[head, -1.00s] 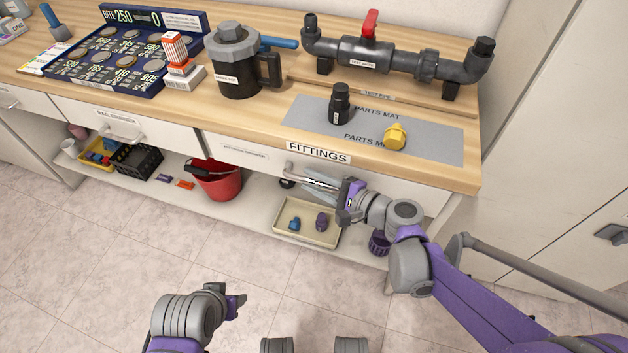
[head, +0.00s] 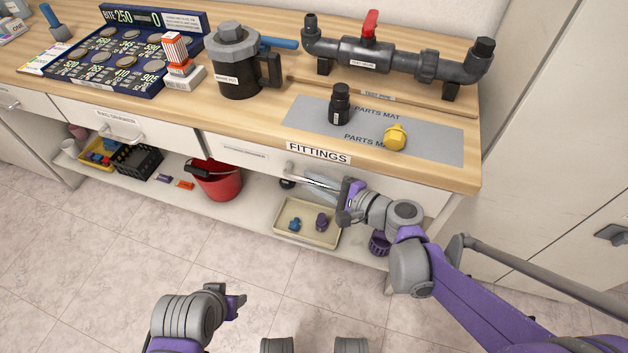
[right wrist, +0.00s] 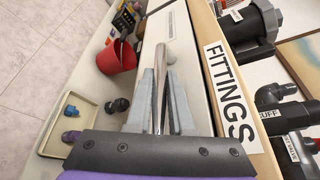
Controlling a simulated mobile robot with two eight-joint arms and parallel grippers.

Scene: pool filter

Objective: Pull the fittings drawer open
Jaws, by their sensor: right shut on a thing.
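The fittings drawer (head: 265,163) is a white front under the worktop edge, below the FITTINGS label (head: 318,153). Its front looks flush with the bench; no open gap shows. Its metal bar handle (head: 300,178) runs along the front, and the handle also shows in the right wrist view (right wrist: 160,75). My right gripper (head: 322,186) is shut on the handle, with a grey finger on each side of the bar in the right wrist view (right wrist: 162,100). My left gripper (head: 236,305) hangs over the floor, away from the bench; its jaw opening is unclear.
A beige tray (head: 280,233) with small fittings and a red bucket (head: 218,182) stand on the low shelf under the drawer. A grey parts mat (head: 440,147), a black pump pot (head: 237,70) and a pipe assembly (head: 395,58) are on the worktop. The floor in front is clear.

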